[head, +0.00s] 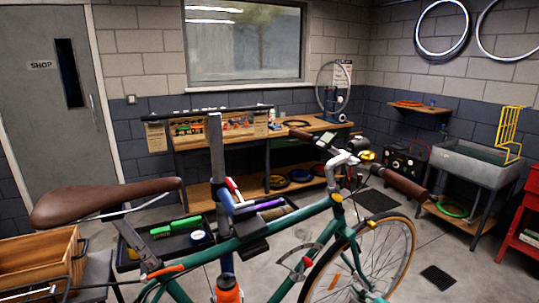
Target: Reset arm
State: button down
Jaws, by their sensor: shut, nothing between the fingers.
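My gripper and arm do not show in the head view. A teal bicycle (290,229) with a brown saddle (106,199) and brown grips stands close in front of me. A grey upright post (216,150) rises behind its frame, and a dark clamp-like part (252,226) sits at the top tube. An orange bottle (228,290) shows at the bottom edge, low on the frame.
A wooden crate (38,262) is at the left. A dark tray (150,240) with green-handled items lies behind the bicycle. A workbench (320,127) stands at the back wall, a grey sink (480,163) at the right. Some floor is clear at the right.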

jog(key=s+a+f+n+h, duration=0.1)
jog(key=s+f+n, duration=0.3)
jog(key=s+f, duration=0.55)
jog(key=s+a+f+n+h, duration=0.2)
jog(key=s+f+n, duration=0.25)
jog(key=s, duration=0.95)
jog(key=s+r+n, duration=0.3)
jog(key=s+n, duration=0.4)
jog(key=s, duration=0.5)
jog(key=s+a+r+n, duration=0.1)
jog(key=s+r+n, duration=0.2)
jog(key=s+n, duration=0.4)
jog(key=f+v, duration=0.1)
jog(key=v, duration=0.5)
jog(key=shift+s+a+f, duration=0.15)
jog(key=shift+s+f, duration=0.05)
jog(key=shift+s, duration=0.2)
jog(key=shift+n, duration=0.25)
